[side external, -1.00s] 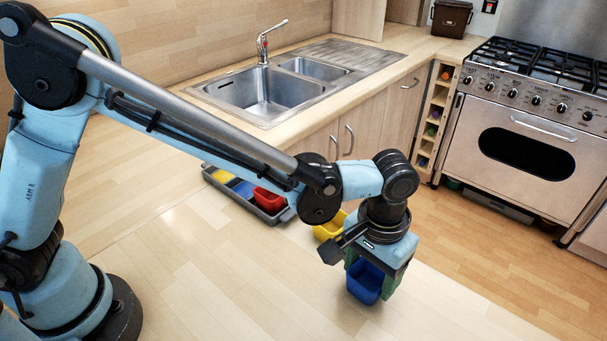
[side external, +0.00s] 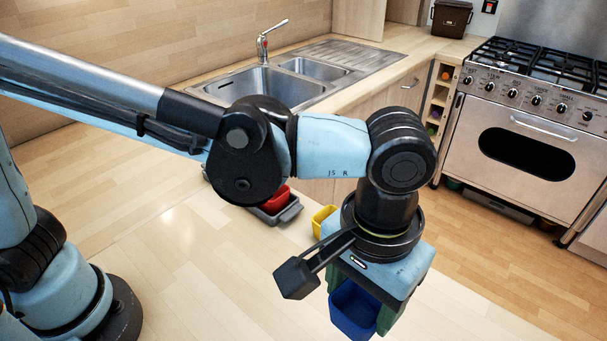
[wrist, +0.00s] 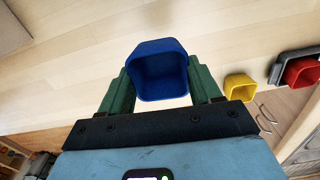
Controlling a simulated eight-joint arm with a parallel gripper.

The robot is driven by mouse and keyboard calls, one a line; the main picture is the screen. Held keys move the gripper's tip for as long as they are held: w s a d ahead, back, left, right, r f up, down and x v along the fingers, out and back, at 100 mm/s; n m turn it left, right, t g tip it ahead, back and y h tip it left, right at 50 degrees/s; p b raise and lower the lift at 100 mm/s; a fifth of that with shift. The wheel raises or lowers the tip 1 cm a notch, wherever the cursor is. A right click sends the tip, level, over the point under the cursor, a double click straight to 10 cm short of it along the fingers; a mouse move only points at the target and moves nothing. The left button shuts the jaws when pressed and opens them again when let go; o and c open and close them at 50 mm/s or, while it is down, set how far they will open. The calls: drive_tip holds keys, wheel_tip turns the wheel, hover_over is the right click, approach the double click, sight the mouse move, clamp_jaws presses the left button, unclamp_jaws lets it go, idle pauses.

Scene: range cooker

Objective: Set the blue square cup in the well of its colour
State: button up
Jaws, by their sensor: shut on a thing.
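The blue square cup (side external: 353,310) hangs between the green fingers of my gripper (side external: 357,305) at the lower right of the side view. In the wrist view the cup (wrist: 160,72) is upright with its opening toward the camera, and my gripper (wrist: 161,92) is shut on it. The grey tray (side external: 290,212) lies behind my arm in the side view, mostly hidden. A red cup (side external: 276,200) stands in the tray; it also shows in the wrist view (wrist: 302,71). The blue well is hidden by my arm.
A yellow cup (side external: 322,219) stands on the worktop between the tray and my gripper; it also shows in the wrist view (wrist: 240,88). The sink (side external: 265,88) and oven (side external: 525,150) are behind. The worktop left of the gripper is clear.

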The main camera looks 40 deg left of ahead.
drive_tip(key=w+a+n, duration=0.2)
drive_tip(key=a+n, duration=0.1)
drive_tip(key=a, duration=0.1)
drive_tip(key=w+a+n, duration=0.3)
drive_tip(key=a, duration=0.1)
drive_tip(key=w+a+n, duration=0.2)
drive_tip(key=a, duration=0.2)
drive_tip(key=shift+w+a+r+n, duration=0.1)
drive_tip(key=shift+w+r+n, duration=0.15)
drive_tip(key=shift+r+n, duration=0.15)
drive_tip(key=w+a+n, duration=0.3)
drive_tip(key=a+n, duration=0.6)
drive_tip(key=a, duration=0.5)
drive_tip(key=shift+n, duration=0.5)
drive_tip(key=shift+w+a+f, duration=0.65)
drive_tip(key=shift+a+f, duration=1.1)
drive_tip(key=shift+a, duration=0.15)
drive_tip(key=shift+w+a+f, duration=0.7)
drive_tip(key=shift+a+f, duration=1.1)
drive_tip(key=shift+a, duration=0.1)
drive_tip(key=shift+w+a+f, duration=0.65)
drive_tip(key=shift+a+f, duration=1.1)
drive_tip(key=shift+a, duration=0.15)
drive_tip(key=shift+f, duration=0.2)
drive_tip(key=o, duration=1.3)
drive_tip(key=shift+r, duration=0.15)
